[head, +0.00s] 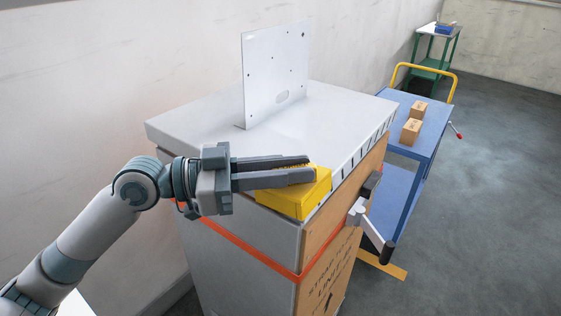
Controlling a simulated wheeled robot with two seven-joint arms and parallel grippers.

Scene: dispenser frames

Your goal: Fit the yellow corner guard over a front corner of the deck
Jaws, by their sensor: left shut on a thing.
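The yellow corner guard (300,199) is a block-like piece at the near right corner of the deck (205,120). My left gripper (308,168) reaches in from the left and is shut on the guard, with its dark fingers across the guard's top. The guard overlaps the deck's front corner in the picture. I cannot tell whether it is seated on the corner or held just above it. The fingers hide part of the guard's top. My right gripper is not in view.
An upright white plate (275,75) with holes stands on the deck. A lever with a dark grip (386,250) sticks out from the cabinet's right side. A blue cart (436,125) with cardboard boxes (411,131) stands behind right. A wall is at left; open floor lies at right.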

